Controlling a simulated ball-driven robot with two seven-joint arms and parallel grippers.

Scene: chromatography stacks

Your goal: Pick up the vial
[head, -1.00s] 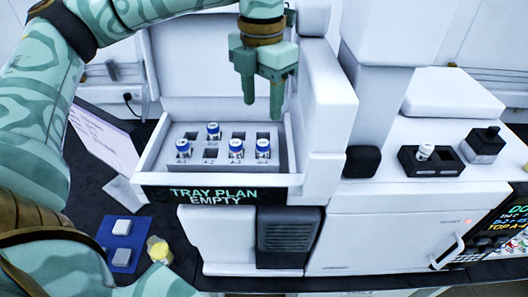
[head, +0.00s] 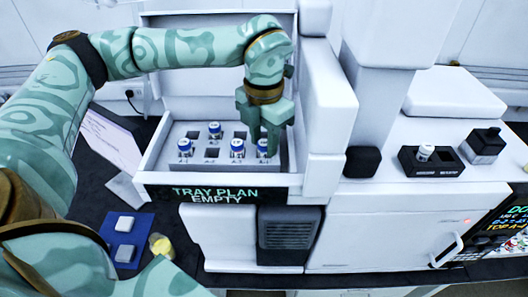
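Several white vials with blue caps stand upright in a grey rack (head: 190,131) inside the open white tray drawer. One is at the front left (head: 185,148), one in the back row (head: 214,131), one front right of centre (head: 237,149) and one at the front right end (head: 263,150). My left gripper (head: 263,140) points down over the right end of the rack. Its fingers look open and apart, at the front right end vial, which they partly cover. Whether they touch it I cannot tell. My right gripper is not in view.
The drawer front carries a label (head: 215,195) reading "TRAY PLAN EMPTY". A white housing (head: 326,110) stands close right of the gripper. A white-capped vial (head: 425,152) sits in a black holder (head: 440,169) at right. A blue mat (head: 128,238) and yellow-topped jar (head: 161,246) are lower left.

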